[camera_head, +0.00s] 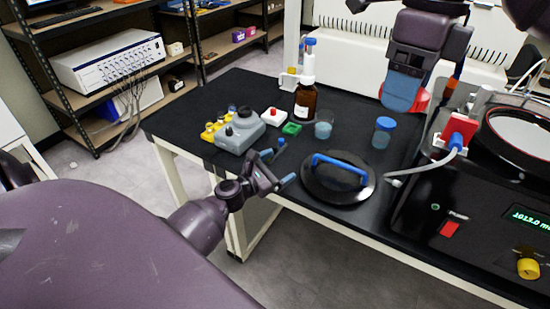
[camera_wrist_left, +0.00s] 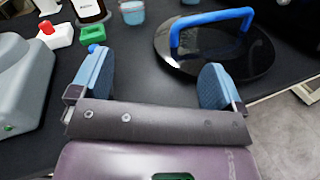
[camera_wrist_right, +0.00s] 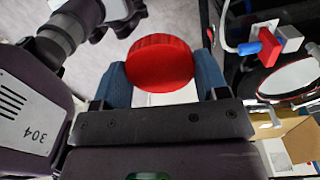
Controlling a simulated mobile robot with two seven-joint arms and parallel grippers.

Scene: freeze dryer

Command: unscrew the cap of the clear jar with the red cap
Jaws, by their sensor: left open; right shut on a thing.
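My right gripper (camera_head: 400,95) is near the back right of the black table, its blue fingers pointing down. In the right wrist view its fingers are shut on the round, ribbed red cap (camera_wrist_right: 160,62). A bit of red cap (camera_head: 422,98) also shows beside the finger in the head view. The clear jar's body is not clearly visible; I cannot tell whether the cap is on it. My left gripper (camera_head: 277,168) is open and empty at the table's front edge. Its two blue fingers (camera_wrist_left: 155,80) are well apart in the left wrist view.
A black lid (camera_head: 342,192) with a blue handle lies right of my left gripper. A blue-capped jar (camera_head: 383,135), a beaker (camera_head: 323,131), a brown bottle (camera_head: 305,103) and a grey device (camera_head: 240,133) stand on the table. The freeze dryer (camera_head: 480,195) is at right.

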